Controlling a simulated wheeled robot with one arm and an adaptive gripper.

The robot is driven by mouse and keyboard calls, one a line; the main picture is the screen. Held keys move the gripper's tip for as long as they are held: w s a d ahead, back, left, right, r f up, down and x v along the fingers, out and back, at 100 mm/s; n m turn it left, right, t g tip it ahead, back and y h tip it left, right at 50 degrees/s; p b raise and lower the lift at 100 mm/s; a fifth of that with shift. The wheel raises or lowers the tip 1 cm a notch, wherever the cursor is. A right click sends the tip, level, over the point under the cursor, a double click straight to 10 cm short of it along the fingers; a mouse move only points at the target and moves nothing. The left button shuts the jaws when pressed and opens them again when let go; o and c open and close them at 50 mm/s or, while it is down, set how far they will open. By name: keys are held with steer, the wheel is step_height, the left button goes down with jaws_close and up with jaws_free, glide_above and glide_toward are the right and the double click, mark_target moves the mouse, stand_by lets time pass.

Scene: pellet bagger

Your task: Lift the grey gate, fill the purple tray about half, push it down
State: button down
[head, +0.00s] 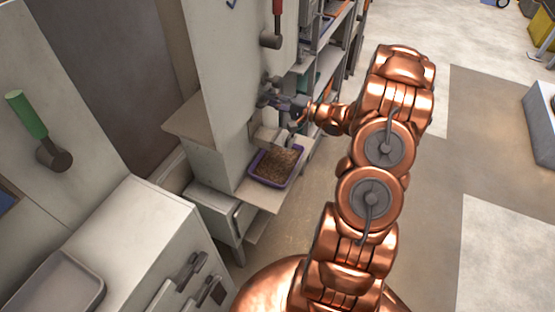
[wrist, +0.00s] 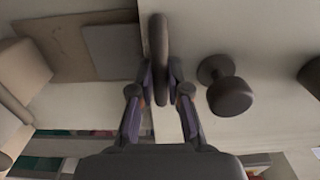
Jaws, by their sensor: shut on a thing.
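The purple tray (head: 256,177) sits on a small shelf under the spout of the pale machine. Brown pellets (head: 277,161) cover its floor; how deep they lie is hard to tell. My gripper (head: 268,100) is at the machine face above the tray and spout. In the wrist view, my gripper (wrist: 160,82) is shut on a dark grey upright handle (wrist: 161,50), which looks like the grey gate's handle. A finger sits on each side of it. The gate plate itself is not clear, and the tray cannot be made out in the wrist view.
A dark round knob (wrist: 231,96) sticks out close beside my gripper. A red-handled lever (head: 273,30) is higher on the machine, and a green-handled lever (head: 27,114) is at left. A white cabinet (head: 135,225) stands in front. Open floor lies to the right.

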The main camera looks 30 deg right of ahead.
steer(key=shift+f, duration=2.1)
steer(key=c, duration=1.6)
jaws_free()
steer(key=shift+f, duration=0.25)
steer(key=o, duration=0.6)
steer(key=shift+r, duration=0.1)
steer(key=shift+o, duration=0.2)
steer(key=shift+p+v, duration=1)
steer(key=shift+v, duration=2.5)
